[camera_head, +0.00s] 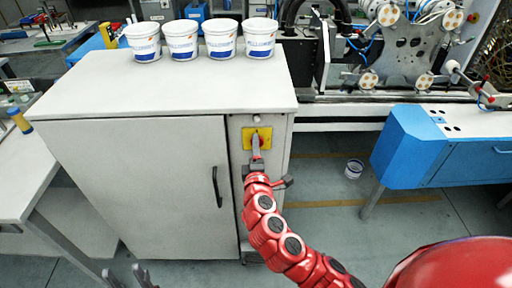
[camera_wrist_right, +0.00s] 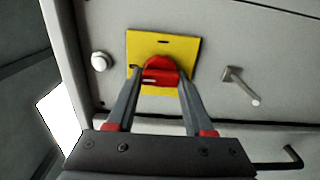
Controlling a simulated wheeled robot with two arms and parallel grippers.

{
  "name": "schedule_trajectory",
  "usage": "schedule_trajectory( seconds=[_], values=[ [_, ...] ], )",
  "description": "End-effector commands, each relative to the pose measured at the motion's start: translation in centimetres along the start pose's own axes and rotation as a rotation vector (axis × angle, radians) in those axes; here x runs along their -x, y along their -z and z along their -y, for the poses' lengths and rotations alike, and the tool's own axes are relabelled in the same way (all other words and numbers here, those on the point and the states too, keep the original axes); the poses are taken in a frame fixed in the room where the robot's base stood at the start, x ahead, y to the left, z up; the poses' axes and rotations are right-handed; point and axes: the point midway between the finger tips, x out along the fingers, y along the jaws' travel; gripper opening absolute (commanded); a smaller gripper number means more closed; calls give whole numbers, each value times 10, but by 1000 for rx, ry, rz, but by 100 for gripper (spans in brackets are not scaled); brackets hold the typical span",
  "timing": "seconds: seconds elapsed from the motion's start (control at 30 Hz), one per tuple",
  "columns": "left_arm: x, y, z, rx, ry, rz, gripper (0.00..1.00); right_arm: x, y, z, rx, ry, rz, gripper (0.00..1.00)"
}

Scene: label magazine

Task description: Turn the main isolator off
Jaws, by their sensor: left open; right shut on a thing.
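The main isolator is a yellow plate (camera_head: 264,131) with a red knob on the upper right front of a grey cabinet (camera_head: 130,160). The plate (camera_wrist_right: 187,48) and its red knob (camera_wrist_right: 160,65) show closely in the right wrist view. My right gripper (camera_head: 256,150) reaches up to the isolator and partly hides the knob. In the right wrist view its two fingers (camera_wrist_right: 158,84) are shut on the knob, one at each side. The knob's exact turn angle is hard to tell. My left gripper (camera_head: 129,277) is open and empty at the bottom left, low in front of the cabinet.
Several white tubs (camera_head: 181,41) stand along the cabinet top's back edge. A black door handle (camera_head: 217,187) is left of my right arm. A white button (camera_wrist_right: 100,62) and a metal peg (camera_wrist_right: 240,85) flank the plate. A blue machine housing (camera_head: 420,150) stands right.

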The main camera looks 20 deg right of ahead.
Motion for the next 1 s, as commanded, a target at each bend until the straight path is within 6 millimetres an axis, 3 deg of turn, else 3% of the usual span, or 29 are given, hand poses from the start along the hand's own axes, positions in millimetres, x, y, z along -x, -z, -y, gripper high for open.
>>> schedule_trajectory(
  seconds=[0.17,0.2,0.37,0.77,1.0],
  values=[
    [0,0,0,0,0,0,50,0,0,1,1,1,0,0],
    [0,0,0,0,0,0,50,0,0,1,1,2,0,54],
    [0,0,0,0,0,0,50,0,0,1,1,1,0,82],
    [2,0,0,0,0,0,50,5,-1,1,1,0,2,82],
    [13,-2,-1,0,0,0,50,44,0,4,2,0,0,82]
  ],
)
